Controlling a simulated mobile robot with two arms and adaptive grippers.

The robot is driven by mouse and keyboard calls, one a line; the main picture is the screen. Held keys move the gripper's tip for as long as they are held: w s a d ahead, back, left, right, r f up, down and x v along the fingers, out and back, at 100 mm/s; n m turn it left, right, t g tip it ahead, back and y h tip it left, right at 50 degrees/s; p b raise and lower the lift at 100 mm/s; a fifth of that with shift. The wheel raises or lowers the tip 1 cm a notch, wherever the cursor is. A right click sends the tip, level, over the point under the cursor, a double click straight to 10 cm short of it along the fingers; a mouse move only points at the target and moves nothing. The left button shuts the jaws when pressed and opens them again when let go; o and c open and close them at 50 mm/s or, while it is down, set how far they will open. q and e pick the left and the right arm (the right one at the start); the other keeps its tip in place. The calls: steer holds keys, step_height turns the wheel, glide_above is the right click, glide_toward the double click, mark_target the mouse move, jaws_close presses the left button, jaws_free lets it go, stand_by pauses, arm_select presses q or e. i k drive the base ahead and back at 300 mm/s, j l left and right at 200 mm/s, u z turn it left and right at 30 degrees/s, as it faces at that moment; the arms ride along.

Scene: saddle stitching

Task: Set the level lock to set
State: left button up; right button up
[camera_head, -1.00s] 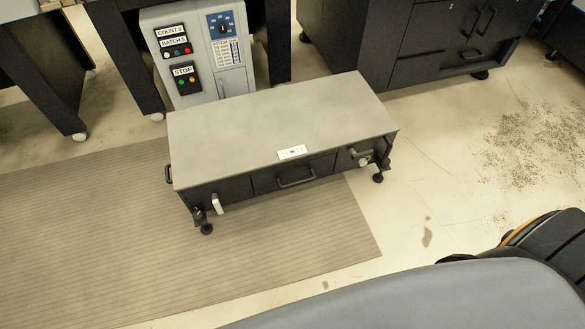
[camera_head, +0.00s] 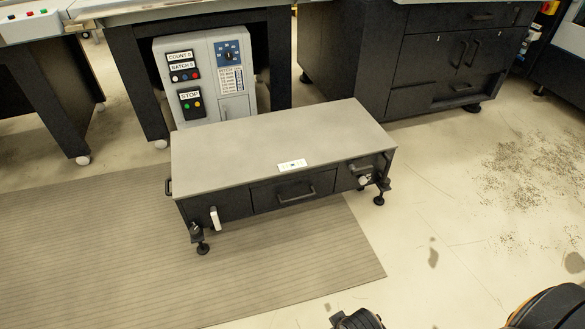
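A low step bench (camera_head: 285,135) with a grey top and dark front stands on the floor in the head view. A white lever (camera_head: 215,218) hangs down at the left of its front. A small light knob (camera_head: 364,180) sits at the right of its front, beside a dark handle. Neither carries a label I can read, so I cannot tell which is the level lock. A white plate (camera_head: 292,165) with small marks lies on the top's front edge. Neither of my grippers shows clearly. A dark part at the bottom edge is cut off and too partial to identify.
A ribbed mat (camera_head: 90,245) lies under the bench and to its left. A grey control box (camera_head: 208,78) with a dial and buttons stands behind. A black cabinet (camera_head: 430,60) is at the back right. The floor in front and right is clear but stained.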

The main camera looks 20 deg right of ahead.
mark_target(355, 171)
steer(key=l+z, duration=0.15)
steer(key=z, duration=0.2)
steer(key=l+z, duration=0.2)
steer(key=z, duration=0.15)
steer(key=i+l+z, duration=0.1)
steer(key=z, duration=0.25)
